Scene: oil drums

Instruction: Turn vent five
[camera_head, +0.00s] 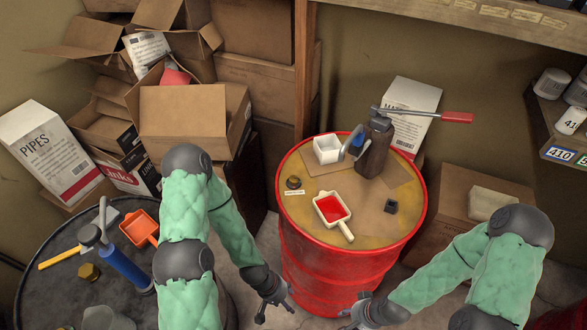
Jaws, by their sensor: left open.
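A red oil drum (330,270) with a worn yellow top stands in the middle. A dark round cap (293,183) sits at the left of its top, with a small pale label (294,192) beside it. The label is too small to read, so I cannot tell whether this cap is vent five. A small black block-like piece (391,206) is at the right of the top. My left gripper (274,312) is open and empty, low at the drum's front left. My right gripper (352,313) is low at the drum's front right, apart from the cap; its jaw opening is unclear.
On the red drum are a white square container (327,149), a scoop with red contents (333,209) and a brown pump-like can (375,148) with a red-handled lever (457,117). A dark drum (60,290) with tools stands left. Cardboard boxes (195,120) fill the back left.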

